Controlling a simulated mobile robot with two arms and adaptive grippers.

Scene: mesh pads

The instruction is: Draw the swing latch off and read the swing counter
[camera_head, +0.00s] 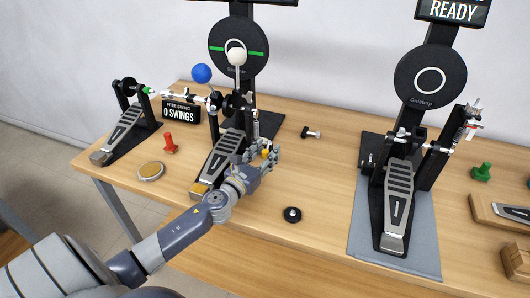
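My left gripper (264,151) is beside the right side of the middle pedal (222,152), with its fingers spread apart. A small yellow piece (265,154) shows between the fingers; I cannot tell whether they touch it or whether it is the swing latch. The swing counter (180,112) is a small black display at the back left, reading "FREE SWING" and "0 SWINGS". A white beater ball (237,56) stands up in front of the round pad (238,47), and a blue ball (201,73) leans to its left. My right gripper is not in view.
Another pedal (126,126) stands at the left. A third pedal (397,195) stands on a grey mat (420,240) at the right, under a "READY" sign (453,10). A red peg (169,143), a brass disc (151,171) and a black knob (292,215) rest on the wooden table (310,170).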

